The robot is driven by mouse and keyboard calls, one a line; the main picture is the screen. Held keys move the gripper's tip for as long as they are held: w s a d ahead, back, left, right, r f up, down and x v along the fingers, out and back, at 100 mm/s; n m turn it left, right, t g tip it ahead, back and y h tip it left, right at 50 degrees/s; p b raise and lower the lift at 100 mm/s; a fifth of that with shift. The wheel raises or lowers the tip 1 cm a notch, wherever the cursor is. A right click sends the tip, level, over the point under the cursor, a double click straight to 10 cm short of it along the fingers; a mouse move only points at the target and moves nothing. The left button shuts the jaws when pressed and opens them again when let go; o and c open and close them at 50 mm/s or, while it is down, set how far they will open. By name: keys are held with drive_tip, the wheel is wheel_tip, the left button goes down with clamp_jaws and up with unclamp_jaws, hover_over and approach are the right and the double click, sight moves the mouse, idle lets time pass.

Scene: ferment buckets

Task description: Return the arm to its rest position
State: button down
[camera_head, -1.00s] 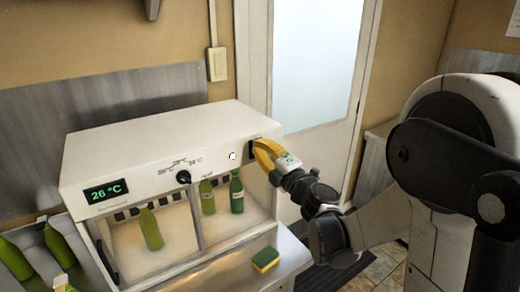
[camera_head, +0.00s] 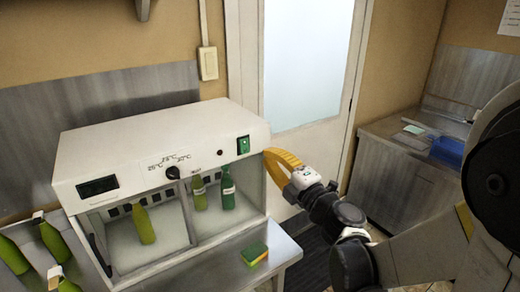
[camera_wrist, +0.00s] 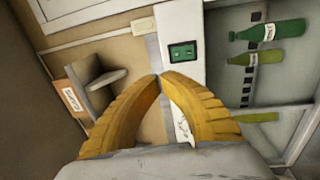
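My gripper (camera_head: 270,153) is in front of the right end of a white incubator cabinet (camera_head: 150,128), apart from its front panel. Its yellow fingers meet at the tips in the wrist view (camera_wrist: 158,76), with nothing between them. My arm reaches in from the right. A green switch (camera_head: 243,145) is on the panel close to the fingertips, and it also shows in the wrist view (camera_wrist: 183,53). The cabinet's display (camera_head: 98,187) is dark. A black knob (camera_head: 173,173) sits mid-panel.
Several green bottles stand in the cabinet, one dark green (camera_head: 228,188). More bottles (camera_head: 55,240) are at the left. A yellow-green sponge (camera_head: 254,253) lies on the metal counter in front. A door (camera_head: 305,75) is behind. A steel counter (camera_head: 395,165) with a blue tray (camera_head: 447,151) stands right.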

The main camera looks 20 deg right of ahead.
drive_tip(key=shift+s+d, duration=0.15)
drive_tip(key=shift+s, duration=0.55)
drive_tip(key=shift+s+d+r, duration=0.1)
drive_tip(key=s+d+f+m+g+h+b, duration=0.1)
drive_tip(key=s+d+f+m+h+b, duration=0.15)
drive_tip(key=d+m+h, duration=0.4)
drive_tip(key=s+d+f+m+g+h+b, duration=0.1)
drive_tip(key=d+m+h+b, duration=0.15)
drive_tip(key=m, duration=0.65)
drive_tip(key=s+a+f+m+g+y+b, duration=0.1)
drive_tip(key=s+a+f+m+g+b, duration=0.1)
drive_tip(key=s+f, duration=0.6)
drive_tip(key=s+a+f+m+g+y+b, duration=0.2)
drive_tip(key=s+a+f+m+g, duration=0.2)
drive_tip(key=s+a+f+g, duration=0.3)
drive_tip(key=shift+s+a+f, duration=0.5)
drive_tip(key=shift+s+f, duration=0.4)
drive_tip(key=shift+s, duration=0.2)
